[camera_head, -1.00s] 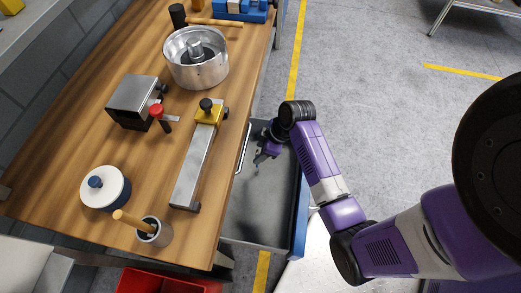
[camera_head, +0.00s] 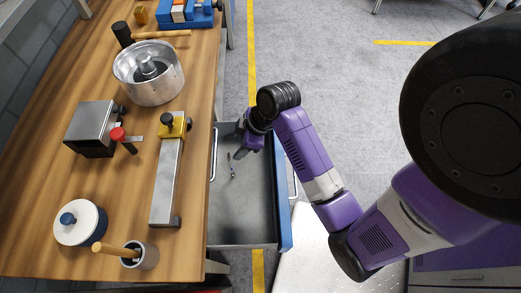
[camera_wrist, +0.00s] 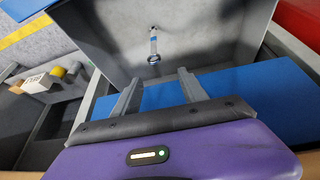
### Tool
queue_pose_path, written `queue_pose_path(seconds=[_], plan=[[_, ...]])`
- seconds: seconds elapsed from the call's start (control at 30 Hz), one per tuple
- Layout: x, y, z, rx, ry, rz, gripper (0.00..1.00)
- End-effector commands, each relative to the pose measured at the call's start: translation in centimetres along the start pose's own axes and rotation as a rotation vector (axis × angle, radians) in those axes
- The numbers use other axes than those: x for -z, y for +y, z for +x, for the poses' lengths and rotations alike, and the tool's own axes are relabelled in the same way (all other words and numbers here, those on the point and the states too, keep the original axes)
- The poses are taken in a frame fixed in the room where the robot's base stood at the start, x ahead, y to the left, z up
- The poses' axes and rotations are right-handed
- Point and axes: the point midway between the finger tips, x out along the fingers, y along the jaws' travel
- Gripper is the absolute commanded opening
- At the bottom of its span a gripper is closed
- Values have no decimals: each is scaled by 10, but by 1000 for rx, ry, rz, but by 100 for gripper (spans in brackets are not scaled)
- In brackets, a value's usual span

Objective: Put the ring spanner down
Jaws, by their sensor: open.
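The ring spanner (camera_head: 232,168) is a small slim tool lying on the grey floor of the open drawer (camera_head: 240,215). In the wrist view the spanner (camera_wrist: 153,46) shows its ring end towards me and a bluish band on its shank. My gripper (camera_head: 241,153) is over the drawer, close to the spanner in the head view. In the wrist view the two fingers of my gripper (camera_wrist: 160,80) are spread apart and empty. The spanner lies beyond the fingertips, apart from them.
The drawer's blue front (camera_head: 284,205) is on the right, and the wooden workbench (camera_head: 120,185) is on the left. On the bench are a metal bowl-shaped housing (camera_head: 150,88), a long metal bar with a yellow block (camera_head: 167,180) and a cup (camera_head: 148,258). Open floor lies beyond the drawer.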

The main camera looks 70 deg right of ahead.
Motion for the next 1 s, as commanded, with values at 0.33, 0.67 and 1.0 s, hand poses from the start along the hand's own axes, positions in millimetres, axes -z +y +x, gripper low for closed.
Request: queue_pose_path(seconds=[0.33,0.67,1.0], plan=[[-14,-101,0,-228,206,153,50],[-19,-166,-103,-292,566,208,50],[-6,-200,-201,-189,842,218,50]])
